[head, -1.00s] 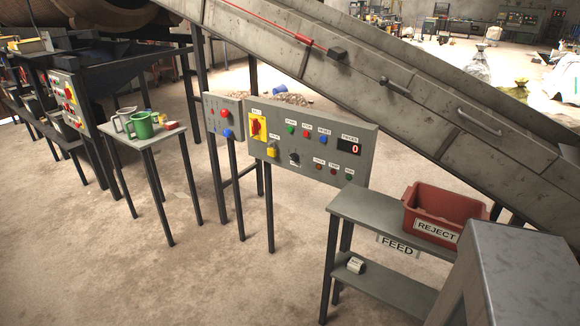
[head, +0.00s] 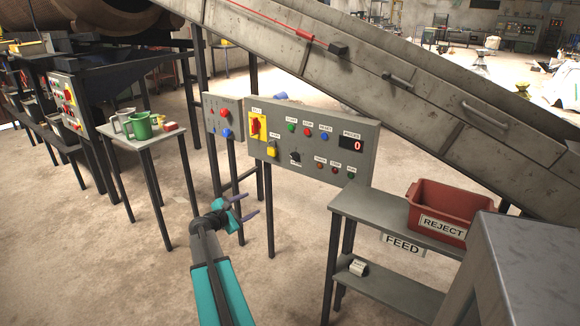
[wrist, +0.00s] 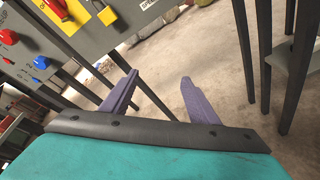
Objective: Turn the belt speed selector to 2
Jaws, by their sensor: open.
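A grey control panel (head: 312,140) stands on dark legs under the sloping conveyor. A small black rotary knob (head: 294,157) sits low on its middle and looks like the belt speed selector; its markings and pointer are too small to read. A display (head: 351,145) at the panel's upper right shows a red 0. My gripper (head: 250,202) is open and empty, in front of and below the panel's left part, apart from it. In the wrist view, the purple fingers (wrist: 160,78) are spread with floor beyond them. The black knob is not distinguishable there.
A smaller panel (head: 223,115) stands further left. A shelf (head: 375,218) with a red reject bin (head: 437,212) is at right.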

